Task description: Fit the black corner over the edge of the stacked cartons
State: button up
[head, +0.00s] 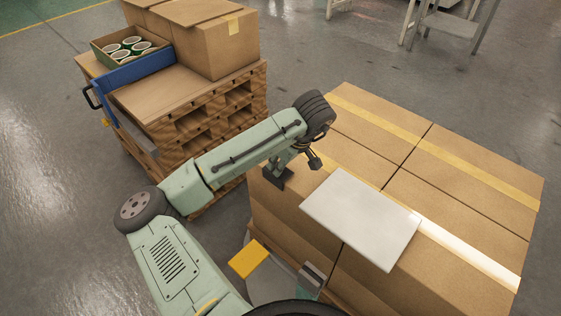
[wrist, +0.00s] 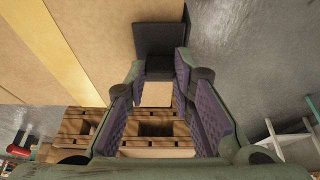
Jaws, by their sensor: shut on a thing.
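The black corner (head: 277,178) is a small dark angled piece.
A pale flat sheet (head: 360,218) lies on the cartons, right of my gripper. Yellow tape (head: 375,120) runs along the carton tops. A wooden pallet stack (head: 200,125) at left bears cartons (head: 215,45) and an open box of rolls (head: 128,45).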

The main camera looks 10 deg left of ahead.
jog(key=o, duration=1)
jog(key=shift+o, duration=0.6)
jog(key=o, duration=0.3)
notch_tip(320, 180, up, 8)
jog(key=p, duration=0.7)
jog(key=v, duration=1.2)
